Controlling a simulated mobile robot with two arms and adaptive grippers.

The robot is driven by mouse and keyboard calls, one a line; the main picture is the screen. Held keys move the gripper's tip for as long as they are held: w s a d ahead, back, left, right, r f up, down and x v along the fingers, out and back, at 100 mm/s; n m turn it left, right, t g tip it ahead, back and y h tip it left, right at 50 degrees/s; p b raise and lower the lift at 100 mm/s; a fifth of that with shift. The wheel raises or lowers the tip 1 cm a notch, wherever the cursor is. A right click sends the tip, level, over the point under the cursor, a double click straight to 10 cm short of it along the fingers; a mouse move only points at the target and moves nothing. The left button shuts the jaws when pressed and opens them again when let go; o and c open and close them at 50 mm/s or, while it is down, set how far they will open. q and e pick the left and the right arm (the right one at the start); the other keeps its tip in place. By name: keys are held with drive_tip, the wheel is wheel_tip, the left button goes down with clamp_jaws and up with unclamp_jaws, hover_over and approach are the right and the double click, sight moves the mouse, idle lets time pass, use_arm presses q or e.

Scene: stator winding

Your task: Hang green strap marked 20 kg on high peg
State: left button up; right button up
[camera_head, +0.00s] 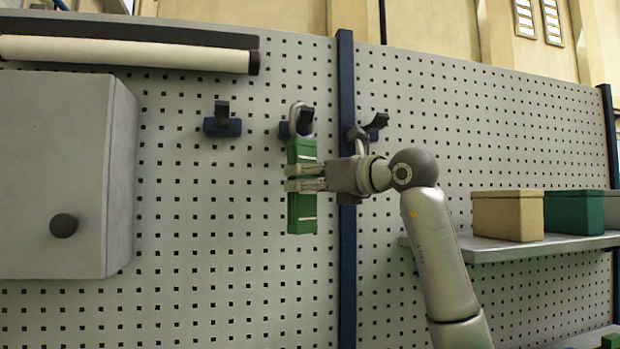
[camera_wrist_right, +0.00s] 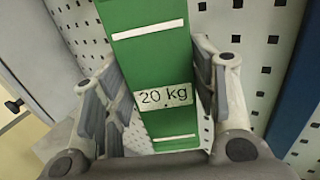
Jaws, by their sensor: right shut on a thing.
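The green strap (camera_head: 302,215) hangs upright in front of the pegboard in the head view. Its "20 kg" label shows in the right wrist view, on the green strap (camera_wrist_right: 152,60). My right gripper (camera_head: 292,178) comes in from the right and is shut on the strap's middle; its fingers (camera_wrist_right: 160,75) flank the strap in the wrist view. A pale loop (camera_head: 293,118) at the strap's top overlaps the middle peg (camera_head: 306,117). I cannot tell whether the loop bears on the peg or only lies in front of it. My left gripper is not in view.
Another dark peg (camera_head: 222,120) is to the left and one (camera_head: 375,125) to the right, near a blue post (camera_head: 347,260). A grey cabinet (camera_head: 60,160) is at far left. A shelf (camera_head: 500,248) with a tan box (camera_head: 507,216) and green box (camera_head: 573,212) is at right.

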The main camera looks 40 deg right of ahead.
drive_tip(key=shift+w+d+f, duration=0.4)
drive_tip(key=shift+w+f, duration=0.05)
drive_tip(key=shift+w, duration=0.25)
drive_tip(key=shift+w+d+f, duration=0.4)
drive_tip(key=shift+w+f, duration=0.05)
drive_tip(key=shift+w, duration=0.25)
drive_tip(key=o, duration=1.4)
drive_tip(key=shift+a, duration=0.1)
drive_tip(key=shift+c, duration=0.2)
